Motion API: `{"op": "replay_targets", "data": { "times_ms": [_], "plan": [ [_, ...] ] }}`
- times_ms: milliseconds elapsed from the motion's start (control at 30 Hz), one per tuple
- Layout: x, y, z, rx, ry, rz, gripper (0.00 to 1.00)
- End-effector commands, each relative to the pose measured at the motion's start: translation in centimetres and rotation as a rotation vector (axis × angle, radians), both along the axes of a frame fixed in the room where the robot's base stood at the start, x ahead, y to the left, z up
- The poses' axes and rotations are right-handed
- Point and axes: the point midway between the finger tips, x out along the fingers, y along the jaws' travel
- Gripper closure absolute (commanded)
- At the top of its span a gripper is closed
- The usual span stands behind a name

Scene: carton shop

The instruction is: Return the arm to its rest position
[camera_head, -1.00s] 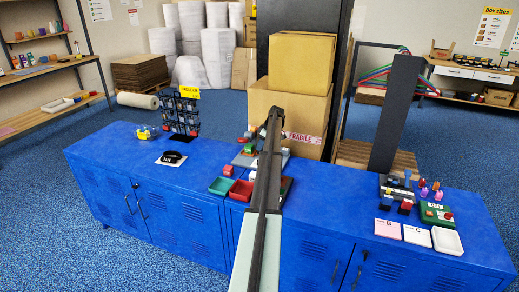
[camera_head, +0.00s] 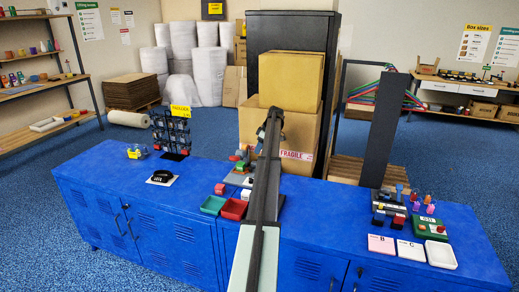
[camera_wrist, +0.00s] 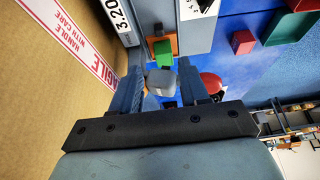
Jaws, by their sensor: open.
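My arm reaches forward over the blue cabinet (camera_head: 120,180) in the head view, its far end in front of the stacked cartons (camera_head: 280,125). My gripper (camera_wrist: 160,80) shows in the wrist view with its two dark fingers apart. A small grey block (camera_wrist: 160,82) shows in the gap between them. I cannot tell how far the fingers are from the grey block, and nothing appears clamped. The arm hides part of the cabinet top in the head view.
A green tray (camera_head: 213,205) and red tray (camera_head: 233,209) lie left of my arm. A black rack (camera_head: 172,130) stands further left. A dark upright panel (camera_head: 383,130) and small parts stand right. The FRAGILE carton wall (camera_wrist: 60,110) fills the wrist view's left side.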

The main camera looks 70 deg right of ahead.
Motion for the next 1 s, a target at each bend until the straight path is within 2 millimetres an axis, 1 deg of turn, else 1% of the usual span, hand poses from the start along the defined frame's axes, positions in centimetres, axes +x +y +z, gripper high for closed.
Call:
{"op": "replay_targets", "data": {
  "times_ms": [333,433,567,700,833,933,1000],
  "plan": [
    [0.1,0.1,0.0,-0.001,0.001,0.003,0.55],
    [0.9,0.8,0.1,-0.017,0.009,0.034,0.55],
    [3.3,2.9,0.6,-0.074,0.036,0.144,0.55],
    [6.3,5.5,1.1,-0.147,0.074,0.294,0.55],
    [8.6,7.6,1.5,-0.204,0.104,0.411,0.55],
    [10.8,9.5,1.3,-0.233,0.121,0.482,0.55],
    [12.5,10.8,0.7,-0.239,0.126,0.507,0.55]
  ]
}}
